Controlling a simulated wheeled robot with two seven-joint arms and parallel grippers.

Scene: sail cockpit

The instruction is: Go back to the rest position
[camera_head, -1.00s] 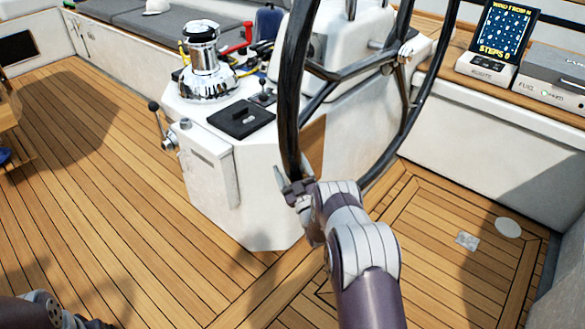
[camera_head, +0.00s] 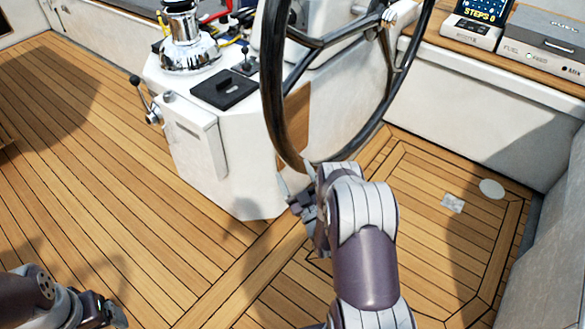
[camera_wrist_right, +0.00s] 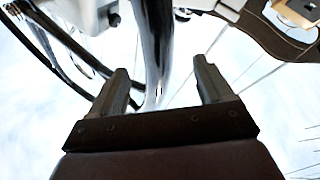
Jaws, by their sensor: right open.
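My right gripper (camera_head: 303,203) is just below the lower left rim of the black steering wheel (camera_head: 273,122) in the head view. In the right wrist view its two fingers (camera_wrist_right: 162,88) stand apart with nothing held. The dark wheel rim (camera_wrist_right: 158,50) shows beyond and between the fingertips there; whether it touches them I cannot tell. My left gripper (camera_head: 104,314) is low at the bottom left of the head view, over the deck. Its fingers are too small and dark to read.
The white pedestal (camera_head: 240,175) with a chrome winch (camera_head: 187,40) and a side lever (camera_head: 145,95) stands left of the wheel. A white side wall (camera_head: 470,110) carries a display box (camera_head: 478,22) and a grey case (camera_head: 548,40). The teak deck (camera_head: 90,170) at left is clear.

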